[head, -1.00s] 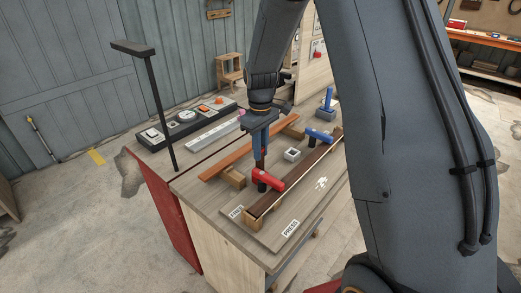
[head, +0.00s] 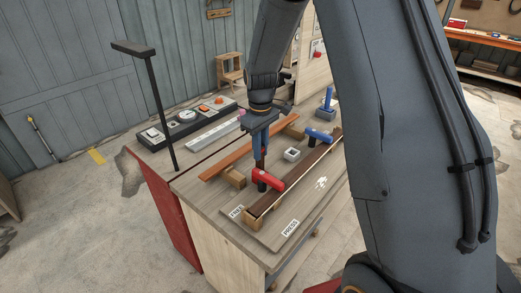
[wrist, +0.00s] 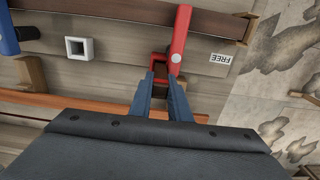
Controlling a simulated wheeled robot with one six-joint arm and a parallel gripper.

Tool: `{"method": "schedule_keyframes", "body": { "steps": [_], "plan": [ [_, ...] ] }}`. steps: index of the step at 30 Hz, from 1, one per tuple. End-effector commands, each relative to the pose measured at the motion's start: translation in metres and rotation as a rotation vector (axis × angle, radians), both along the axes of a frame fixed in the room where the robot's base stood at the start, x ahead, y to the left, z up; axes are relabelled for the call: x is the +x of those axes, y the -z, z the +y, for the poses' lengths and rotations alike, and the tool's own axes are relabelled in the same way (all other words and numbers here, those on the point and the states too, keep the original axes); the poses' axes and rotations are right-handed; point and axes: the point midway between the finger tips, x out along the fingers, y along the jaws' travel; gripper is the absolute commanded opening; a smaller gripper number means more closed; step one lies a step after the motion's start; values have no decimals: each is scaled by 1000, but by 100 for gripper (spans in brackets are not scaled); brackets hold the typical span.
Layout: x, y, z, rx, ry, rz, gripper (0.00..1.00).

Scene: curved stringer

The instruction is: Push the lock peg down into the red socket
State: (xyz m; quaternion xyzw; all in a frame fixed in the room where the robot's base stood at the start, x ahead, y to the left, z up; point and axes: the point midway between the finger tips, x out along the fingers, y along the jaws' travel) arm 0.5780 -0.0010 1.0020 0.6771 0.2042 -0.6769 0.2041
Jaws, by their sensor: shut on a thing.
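My gripper (head: 260,160) points down at the workbench, its blue fingers close together behind the red clamp (head: 268,180). In the wrist view my fingertips (wrist: 161,80) are close against a red square-shaped part, seemingly the red socket (wrist: 158,58), beside the red clamp lever (wrist: 180,35). My fingers are shut on a small dark piece, seemingly the lock peg (wrist: 160,77); it is mostly hidden between them. I cannot tell how deep the peg sits in the socket.
A white square socket (head: 291,154) and a blue clamp (head: 319,136) stand to the right. A dark brown strip (head: 300,174) lies along the front, an orange-brown strip (head: 236,156) behind. A black post (head: 160,110) rises at the bench's left. A FREE label (wrist: 221,58) lies beside the red clamp.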

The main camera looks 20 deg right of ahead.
Motion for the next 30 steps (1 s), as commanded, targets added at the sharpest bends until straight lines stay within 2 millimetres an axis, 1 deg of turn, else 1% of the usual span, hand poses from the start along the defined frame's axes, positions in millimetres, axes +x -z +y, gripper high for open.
{"method": "schedule_keyframes", "body": {
  "steps": [30],
  "plan": [
    [0, 21, 0, 0, 0, 0, 0]
  ]
}}
